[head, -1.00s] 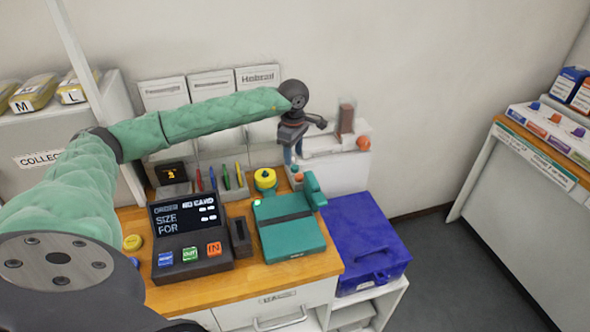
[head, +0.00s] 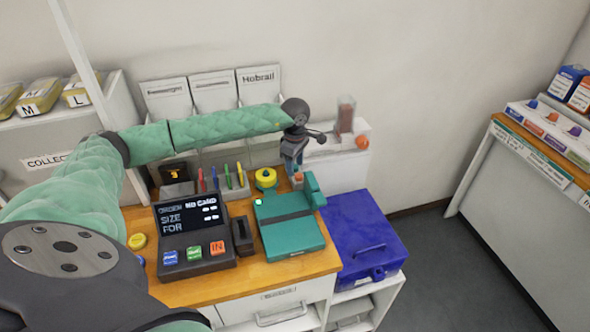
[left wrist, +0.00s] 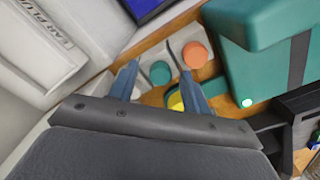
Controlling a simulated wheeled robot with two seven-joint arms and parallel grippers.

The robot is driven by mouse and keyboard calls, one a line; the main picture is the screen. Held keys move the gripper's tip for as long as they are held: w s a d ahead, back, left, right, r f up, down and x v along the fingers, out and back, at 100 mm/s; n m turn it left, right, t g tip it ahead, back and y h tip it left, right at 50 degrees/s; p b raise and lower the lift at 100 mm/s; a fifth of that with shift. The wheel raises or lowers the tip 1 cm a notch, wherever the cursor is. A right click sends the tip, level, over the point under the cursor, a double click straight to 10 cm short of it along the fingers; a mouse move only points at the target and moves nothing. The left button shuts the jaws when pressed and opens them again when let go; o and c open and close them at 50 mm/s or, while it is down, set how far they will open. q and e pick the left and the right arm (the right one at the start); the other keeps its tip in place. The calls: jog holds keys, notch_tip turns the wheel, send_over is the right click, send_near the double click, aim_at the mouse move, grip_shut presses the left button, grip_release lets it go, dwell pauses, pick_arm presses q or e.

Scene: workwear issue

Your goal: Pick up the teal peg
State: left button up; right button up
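The teal peg shows as a round teal top (left wrist: 160,72) in the left wrist view, standing in a light-coloured holder. It lies between the two fingertips of my left gripper (left wrist: 159,71), which is open and points down at it. Whether the fingers reach down beside the peg I cannot tell. In the head view my left gripper (head: 292,163) is at the back of the wooden counter, behind the teal press-like device (head: 290,238), and mostly hides the peg. An orange peg (left wrist: 195,54) stands right beside the teal one. My right gripper is not in view.
A yellow round knob (head: 266,178) is just left of the pegs. Pens in a holder (head: 236,190), a dark terminal (head: 190,240) and a blue case (head: 362,240) are nearby. A white shelf with an orange ball (head: 362,142) is behind to the right.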

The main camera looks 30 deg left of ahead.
pick_arm(q)
jog(key=c, duration=0.9)
jog(key=shift+c, duration=0.2)
